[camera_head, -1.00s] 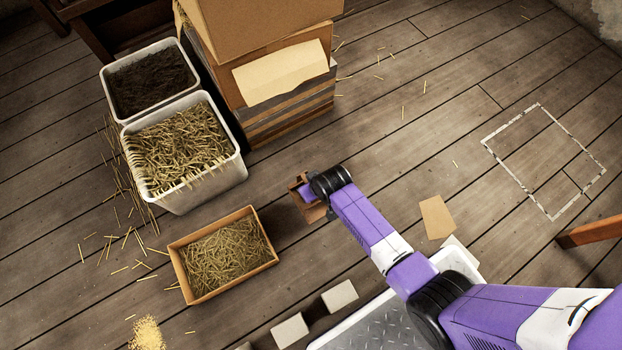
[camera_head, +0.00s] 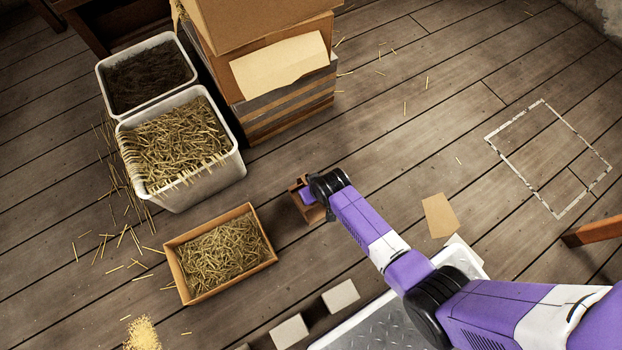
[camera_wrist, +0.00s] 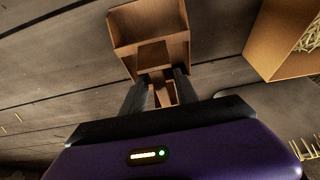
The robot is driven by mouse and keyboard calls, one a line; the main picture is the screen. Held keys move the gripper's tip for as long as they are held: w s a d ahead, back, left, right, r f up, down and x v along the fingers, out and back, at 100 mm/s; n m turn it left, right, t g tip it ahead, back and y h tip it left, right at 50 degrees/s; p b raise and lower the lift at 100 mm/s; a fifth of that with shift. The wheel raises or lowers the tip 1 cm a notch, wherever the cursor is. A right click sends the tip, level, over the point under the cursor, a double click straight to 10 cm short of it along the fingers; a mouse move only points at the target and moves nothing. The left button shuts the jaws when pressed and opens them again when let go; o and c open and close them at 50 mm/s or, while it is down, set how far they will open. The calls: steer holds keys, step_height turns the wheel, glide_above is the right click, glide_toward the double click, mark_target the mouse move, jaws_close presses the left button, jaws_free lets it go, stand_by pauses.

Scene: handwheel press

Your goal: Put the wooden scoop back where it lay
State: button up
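The wooden scoop (camera_head: 301,205) is a small brown open box with a handle, seen in the head view at the tip of my arm. In the wrist view the scoop (camera_wrist: 152,30) points away from me, its open tray at the top. My gripper (camera_wrist: 160,88) has its two dark fingers on either side of the scoop's handle and looks shut on it. In the head view my gripper (camera_head: 306,194) is partly hidden by my wrist. I cannot tell whether the scoop touches the floor or hangs just above it.
A cardboard box of straw (camera_head: 174,270) stands left of the scoop. Behind it are a white bin of straw (camera_head: 205,187), a bin of dark matter (camera_head: 103,84) and stacked cardboard boxes (camera_head: 262,30). Pale blocks (camera_head: 340,296) lie nearer me. A taped outline (camera_head: 516,167) marks bare floor right.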

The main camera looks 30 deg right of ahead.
steer(key=shift+r, duration=0.1)
steer(key=p+v, duration=0.7)
steer(key=v, duration=0.5)
steer(key=shift+r, duration=0.1)
steer(key=s+r+t, duration=0.7)
steer(key=s+r, duration=1.2)
steer(key=r, duration=0.2)
steer(key=s+r+t, duration=0.3)
steer(key=s+r, duration=0.1)
steer(key=r, duration=1.2)
steer(key=shift+s+r, duration=0.15)
steer(key=shift+r, duration=0.05)
